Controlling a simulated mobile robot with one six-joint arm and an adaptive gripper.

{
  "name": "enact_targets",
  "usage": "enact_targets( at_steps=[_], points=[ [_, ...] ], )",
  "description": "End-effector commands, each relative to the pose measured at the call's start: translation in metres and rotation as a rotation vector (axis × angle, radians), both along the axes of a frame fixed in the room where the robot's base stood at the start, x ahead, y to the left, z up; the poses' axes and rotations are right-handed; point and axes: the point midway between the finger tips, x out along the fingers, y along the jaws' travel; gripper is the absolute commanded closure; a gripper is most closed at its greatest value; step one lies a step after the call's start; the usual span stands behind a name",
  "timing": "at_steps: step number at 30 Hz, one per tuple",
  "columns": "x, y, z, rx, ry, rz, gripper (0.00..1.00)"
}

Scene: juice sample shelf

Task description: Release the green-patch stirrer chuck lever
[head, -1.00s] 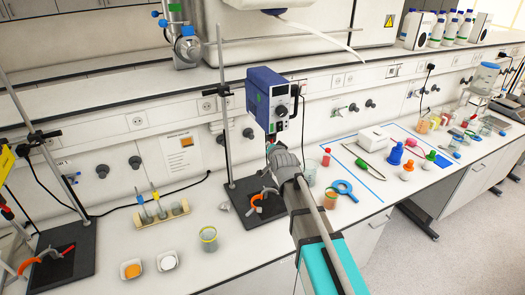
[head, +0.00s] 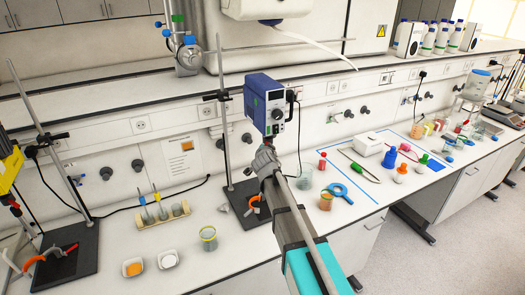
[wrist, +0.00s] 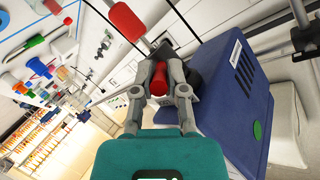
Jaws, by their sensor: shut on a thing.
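My gripper (head: 264,158) is right under the stirrer's housing in the head view. In the wrist view my gripper (wrist: 162,62) has its fingers closed around a red lever (wrist: 160,80), partly hidden between them. A larger red rounded piece (wrist: 124,20) shows just beyond the fingertips. The chuck itself is hidden by my gripper in the head view.
The stand's upright rod (head: 224,115) is close left of my gripper. A beaker (head: 208,238), a tube rack (head: 162,215) and two small dishes (head: 132,267) stand to the left. A blue ring-shaped tool (head: 338,190) and red-capped items lie to the right.

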Motion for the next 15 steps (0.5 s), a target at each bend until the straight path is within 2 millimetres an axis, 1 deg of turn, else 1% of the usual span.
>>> enact_targets(
  at_steps=[6,15],
  points=[
    [0.0029,-0.0055,-0.0003,0.003,0.001,-0.018,1.0],
    [0.004,-0.008,0.0,0.004,-0.001,-0.021,1.0]
  ],
)
